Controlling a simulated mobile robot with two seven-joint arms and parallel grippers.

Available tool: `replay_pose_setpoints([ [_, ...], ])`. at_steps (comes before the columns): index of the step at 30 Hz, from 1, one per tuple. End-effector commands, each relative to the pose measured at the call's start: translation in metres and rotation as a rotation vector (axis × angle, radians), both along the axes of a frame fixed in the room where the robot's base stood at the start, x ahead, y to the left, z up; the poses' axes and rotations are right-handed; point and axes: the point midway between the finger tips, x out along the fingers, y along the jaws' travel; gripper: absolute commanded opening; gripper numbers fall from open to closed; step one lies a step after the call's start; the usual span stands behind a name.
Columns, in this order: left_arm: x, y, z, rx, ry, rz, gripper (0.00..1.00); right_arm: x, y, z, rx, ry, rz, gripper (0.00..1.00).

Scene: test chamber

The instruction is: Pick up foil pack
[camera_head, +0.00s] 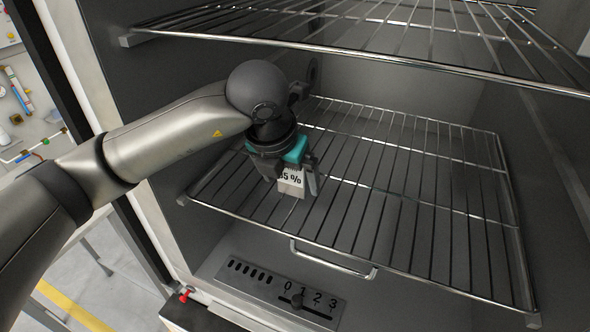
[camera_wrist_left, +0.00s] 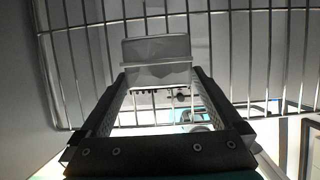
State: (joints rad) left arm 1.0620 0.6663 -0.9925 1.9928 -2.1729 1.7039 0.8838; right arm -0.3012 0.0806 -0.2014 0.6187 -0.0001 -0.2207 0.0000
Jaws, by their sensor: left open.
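In the left wrist view the pack (camera_wrist_left: 157,48) is a grey, flat-faced piece by the tips of my open left gripper (camera_wrist_left: 158,74). A gap shows between the fingers; I cannot tell whether either touches the pack. Much of the pack is hidden by the gripper in the head view. My right gripper is not in view.
The lower wire shelf (camera_head: 420,205) is bare to the right of the pack. An upper wire shelf (camera_head: 430,40) hangs above, its front bar near my arm's height. The chamber's side wall is close on the left. A control panel (camera_head: 283,290) sits below the shelf.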

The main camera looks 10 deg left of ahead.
Motion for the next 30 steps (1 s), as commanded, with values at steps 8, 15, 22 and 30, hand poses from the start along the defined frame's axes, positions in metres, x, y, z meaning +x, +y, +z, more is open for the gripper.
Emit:
replay_pose_setpoints([
  [8, 0.031, -0.006, 0.002, -0.001, -0.001, 0.001, 1.00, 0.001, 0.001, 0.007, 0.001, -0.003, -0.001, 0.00],
  [15, 0.035, -0.007, -0.010, 0.001, -0.001, -0.001, 1.00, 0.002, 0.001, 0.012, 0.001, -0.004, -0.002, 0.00],
  [22, 0.034, -0.007, -0.011, 0.000, -0.001, -0.001, 0.90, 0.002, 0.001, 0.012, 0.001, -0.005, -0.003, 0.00],
  [30, 0.035, -0.007, -0.010, 0.000, -0.001, -0.001, 0.59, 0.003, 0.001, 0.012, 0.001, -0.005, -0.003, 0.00],
])
